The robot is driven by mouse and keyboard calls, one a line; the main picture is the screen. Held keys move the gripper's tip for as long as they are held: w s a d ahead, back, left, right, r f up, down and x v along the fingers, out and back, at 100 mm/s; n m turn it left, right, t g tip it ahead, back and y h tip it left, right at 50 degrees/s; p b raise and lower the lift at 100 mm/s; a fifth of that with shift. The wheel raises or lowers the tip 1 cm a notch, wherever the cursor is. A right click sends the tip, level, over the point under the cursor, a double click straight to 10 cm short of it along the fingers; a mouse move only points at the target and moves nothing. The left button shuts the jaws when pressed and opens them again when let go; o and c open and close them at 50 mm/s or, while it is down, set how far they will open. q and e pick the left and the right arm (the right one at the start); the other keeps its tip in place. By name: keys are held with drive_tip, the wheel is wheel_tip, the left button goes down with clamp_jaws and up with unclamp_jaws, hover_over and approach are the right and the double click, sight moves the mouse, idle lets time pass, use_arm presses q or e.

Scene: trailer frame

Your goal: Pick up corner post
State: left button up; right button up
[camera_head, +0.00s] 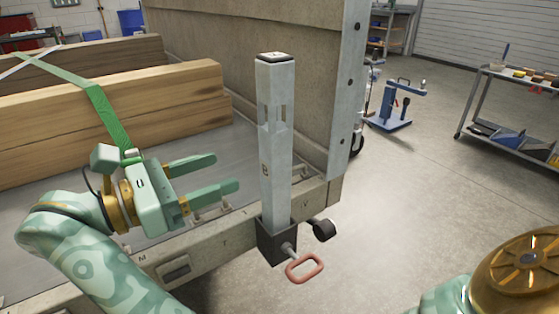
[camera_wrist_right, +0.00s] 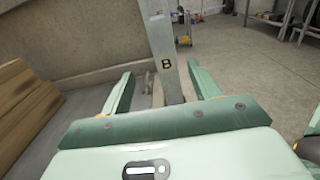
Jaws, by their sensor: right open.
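The corner post (camera_head: 276,150) is a grey metal post marked B. It stands upright in a dark socket (camera_head: 276,243) at the trailer bed's corner. A pin with a red loop handle (camera_head: 304,267) and a black knob (camera_head: 324,229) are at the socket. My right gripper (camera_head: 226,173) is open and empty, left of the post, its fingers pointing at it with a gap in the head view. In the right wrist view the post (camera_wrist_right: 162,40) appears between and beyond the open fingers (camera_wrist_right: 160,76). My left gripper is not in view.
Timber beams (camera_head: 150,105) lie on the bed (camera_head: 225,140), with a green strap (camera_head: 108,118) over them behind the gripper. A tall side panel (camera_head: 260,30) stands behind the post. A blue stand (camera_head: 390,122) and a tool cart (camera_head: 510,140) are farther right. Floor between is clear.

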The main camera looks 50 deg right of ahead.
sight(284, 154)
drive_tip(key=x, duration=0.7)
drive_tip(key=shift+d, duration=0.1)
drive_tip(key=shift+s+d, duration=0.2)
drive_tip(key=shift+d, duration=0.35)
drive_tip(key=x, duration=0.2)
drive_tip(key=p+x, duration=0.1)
drive_tip(key=shift+s+d+f, duration=0.1)
drive_tip(key=shift+s+d, duration=0.2)
drive_tip(key=shift+s, duration=0.2)
drive_tip(key=shift+d+f, duration=0.1)
drive_tip(key=shift+d, duration=0.4)
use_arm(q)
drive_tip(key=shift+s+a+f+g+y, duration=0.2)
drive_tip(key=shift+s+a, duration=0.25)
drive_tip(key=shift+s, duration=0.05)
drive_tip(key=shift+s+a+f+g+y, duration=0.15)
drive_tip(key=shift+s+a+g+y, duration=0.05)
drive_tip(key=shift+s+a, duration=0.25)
use_arm(e)
clamp_jaws()
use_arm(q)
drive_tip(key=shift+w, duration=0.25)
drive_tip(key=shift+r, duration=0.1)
